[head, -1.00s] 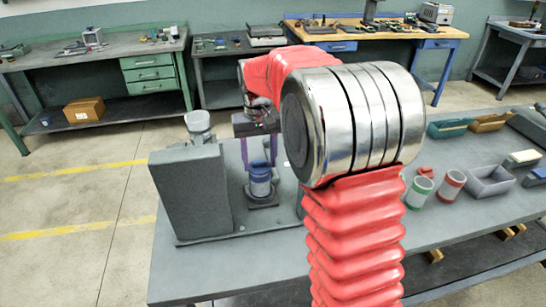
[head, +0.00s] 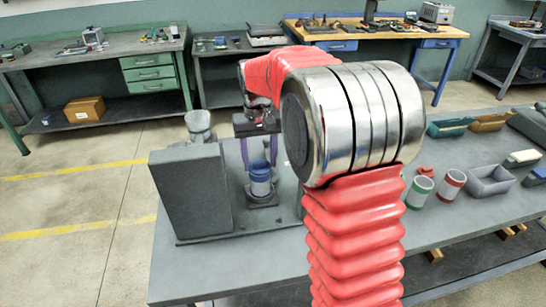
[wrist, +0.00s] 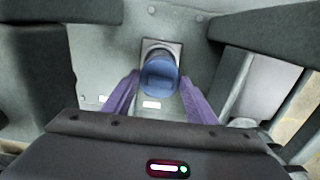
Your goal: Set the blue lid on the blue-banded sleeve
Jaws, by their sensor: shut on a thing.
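The blue-banded sleeve (head: 261,187) stands upright on a dark square base inside the grinder fixture in the head view. The blue lid (head: 260,168) is right at the top of the sleeve and looks level; it also shows from above in the wrist view (wrist: 160,76). I cannot tell whether it rests fully on the rim or has a thin gap. My gripper (head: 259,163) points down over the sleeve. Its purple fingers are shut on the lid, one on each side, as the wrist view (wrist: 160,82) shows. The lid hides most of the sleeve in the wrist view.
A tall grey block (head: 190,190) stands close left of the sleeve. Green-banded (head: 420,190) and red-banded (head: 451,184) sleeves stand at right beside a grey tray (head: 489,182). Teal (head: 448,127) and orange (head: 490,122) bins lie behind. The front of the bench is clear.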

